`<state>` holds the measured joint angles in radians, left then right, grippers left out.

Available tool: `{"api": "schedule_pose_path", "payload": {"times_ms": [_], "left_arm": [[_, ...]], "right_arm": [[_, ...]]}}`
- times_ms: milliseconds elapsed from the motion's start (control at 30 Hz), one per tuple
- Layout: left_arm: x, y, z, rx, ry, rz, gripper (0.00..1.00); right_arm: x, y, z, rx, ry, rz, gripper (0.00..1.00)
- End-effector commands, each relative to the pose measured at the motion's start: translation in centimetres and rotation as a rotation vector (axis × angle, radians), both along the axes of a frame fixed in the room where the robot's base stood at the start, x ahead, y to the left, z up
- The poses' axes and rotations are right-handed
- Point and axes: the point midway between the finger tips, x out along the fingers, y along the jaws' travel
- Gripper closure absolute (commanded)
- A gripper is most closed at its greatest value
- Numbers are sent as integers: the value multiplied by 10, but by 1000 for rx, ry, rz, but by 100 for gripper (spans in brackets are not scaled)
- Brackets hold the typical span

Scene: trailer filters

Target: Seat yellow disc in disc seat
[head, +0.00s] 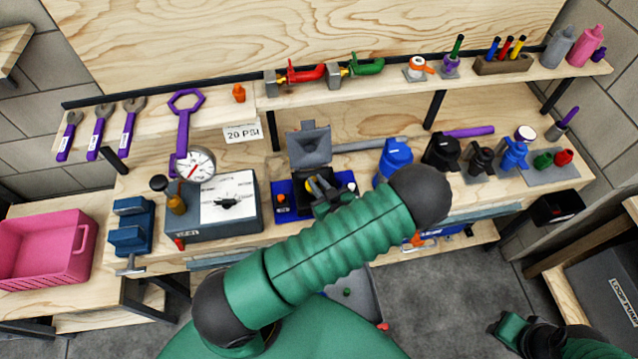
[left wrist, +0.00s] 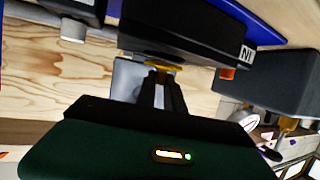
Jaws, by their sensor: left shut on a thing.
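The yellow disc (head: 312,184) shows as a small yellow patch at the dark open housing (head: 282,205) on the blue mat. My left gripper (left wrist: 160,78) is shut on the disc. In the head view my left gripper (head: 322,197) is partly hidden by my green forearm. The disc seat itself cannot be made out; whether the disc touches it is unclear. My right gripper (head: 508,328) is low at the right, away from the bench.
The housing's grey lid (head: 309,145) stands open behind. A gauge (head: 195,164) and grey test box (head: 232,215) are left of it. A blue canister (head: 396,157) and black canister (head: 440,151) stand right. The shelf above holds tools and valves.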

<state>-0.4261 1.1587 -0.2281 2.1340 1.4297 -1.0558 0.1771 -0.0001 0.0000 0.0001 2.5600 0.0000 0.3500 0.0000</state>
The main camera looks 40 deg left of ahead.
Motion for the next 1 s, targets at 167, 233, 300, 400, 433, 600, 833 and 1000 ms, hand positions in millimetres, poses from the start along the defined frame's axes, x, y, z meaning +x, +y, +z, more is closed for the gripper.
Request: {"api": "schedule_pose_path", "payload": {"times_ms": [167,233,300,400,433,600,833,1000], "left_arm": [[0,1,0,0,-1,1,100],[0,1,0,0,-1,1,100],[0,1,0,0,-1,1,100],[0,1,-2,0,-1,1,100],[0,1,-3,0,-1,1,100],[0,1,-8,0,0,1,100],[0,1,-14,0,0,1,100],[0,1,-18,0,-1,1,100]], "right_arm": [[0,0,0,0,0,0,68],[0,0,0,0,0,0,68],[0,0,0,0,0,0,68],[0,0,-2,0,0,0,68],[0,0,-3,0,0,0,68],[0,0,-6,0,0,0,68],[0,0,-11,0,0,0,68],[0,0,-14,0,0,0,68]]}}
